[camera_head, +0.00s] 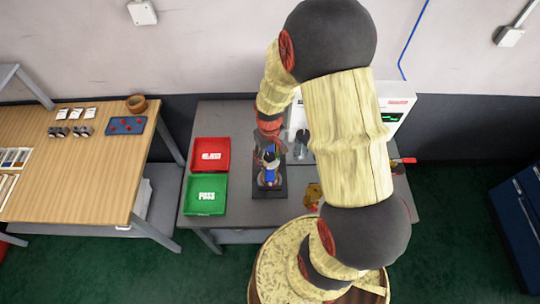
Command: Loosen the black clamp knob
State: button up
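A small fixture with a blue body (270,174) stands upright on a dark base plate (268,193) on the grey workbench. A small dark part at its top may be the black clamp knob, but it is too small to be sure. My gripper (268,150) points down at the fixture's top, just above or touching it; I cannot tell which. The fingers are small and dark and partly merge with the fixture, so their opening is unclear.
A red tray (210,154) and a green PASS tray (206,194) lie left of the fixture. A white instrument with a green display (392,118) stands at the right, partly behind my arm. A wooden table (75,175) stands further left.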

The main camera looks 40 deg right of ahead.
jog(key=m, duration=0.8)
jog(key=shift+m, duration=0.4)
jog(key=c, duration=1.2)
grip_shut()
